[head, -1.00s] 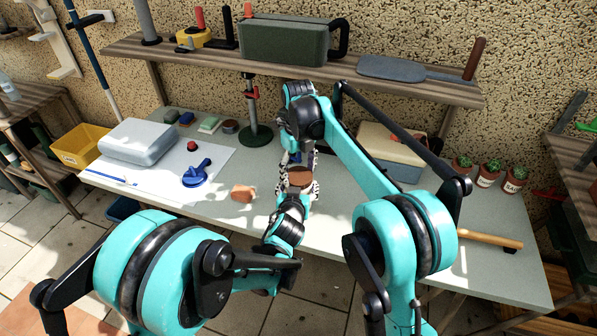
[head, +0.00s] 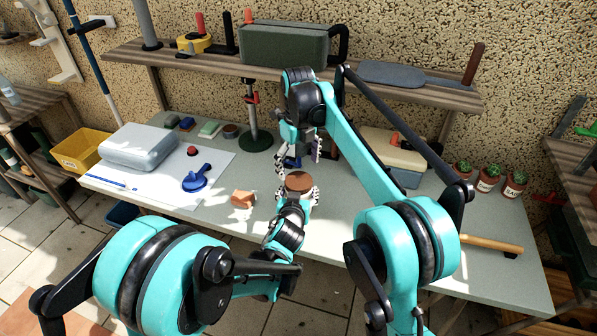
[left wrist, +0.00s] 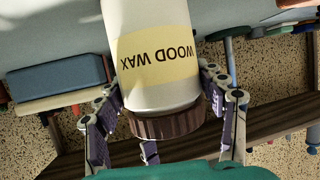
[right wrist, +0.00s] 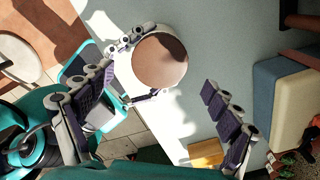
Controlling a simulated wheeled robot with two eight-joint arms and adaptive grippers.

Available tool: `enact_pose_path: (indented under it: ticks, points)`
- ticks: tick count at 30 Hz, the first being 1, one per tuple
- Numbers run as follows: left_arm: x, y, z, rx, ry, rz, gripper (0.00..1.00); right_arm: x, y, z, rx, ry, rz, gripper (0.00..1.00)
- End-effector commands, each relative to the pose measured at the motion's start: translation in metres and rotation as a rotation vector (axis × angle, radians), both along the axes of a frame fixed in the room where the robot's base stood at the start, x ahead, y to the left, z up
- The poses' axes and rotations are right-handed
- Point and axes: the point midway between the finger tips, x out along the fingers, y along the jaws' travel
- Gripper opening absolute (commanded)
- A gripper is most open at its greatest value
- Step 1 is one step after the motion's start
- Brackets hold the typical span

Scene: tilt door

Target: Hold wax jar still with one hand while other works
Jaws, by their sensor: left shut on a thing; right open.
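The wax jar (head: 299,183) stands on the table with its brown lid up. In the left wrist view its pale body carries a yellow WOOD WAX label (left wrist: 158,58), upside down, and the brown lid (left wrist: 167,123) is on it. My left gripper (head: 297,199) is shut around the jar from the front. Its fingers flank the jar in the left wrist view (left wrist: 168,108). My right gripper (head: 298,160) is open and empty above and behind the jar. In the right wrist view the round lid top (right wrist: 160,61) shows beyond its spread fingers (right wrist: 155,100).
An orange-brown block (head: 243,199) lies left of the jar. A blue tool (head: 196,178) and a grey case (head: 140,146) are farther left. A clamp stand (head: 256,120) stands behind. Cacti pots (head: 487,176) and a wooden-handled tool (head: 488,243) are at right.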

Motion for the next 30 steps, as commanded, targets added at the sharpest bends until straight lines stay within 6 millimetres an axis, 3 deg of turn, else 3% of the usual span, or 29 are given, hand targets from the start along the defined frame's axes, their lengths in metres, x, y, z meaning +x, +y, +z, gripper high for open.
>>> enact_pose_path:
  ticks: [9,14,20,30]
  points:
    - [0.000,0.000,-0.001,0.000,0.001,0.001,0.00,0.000,0.000,0.001,0.000,0.000,0.008,0.86]
    - [0.000,0.000,-0.001,0.000,0.001,0.001,0.00,0.000,0.000,0.001,0.000,0.000,0.139,0.86]
    - [0.000,0.000,-0.001,0.000,0.001,0.001,0.00,0.000,0.000,0.004,0.000,0.000,0.564,0.86]
    - [0.000,0.000,-0.001,0.000,0.001,0.001,0.00,0.000,0.000,0.011,-0.001,0.001,1.421,0.86]
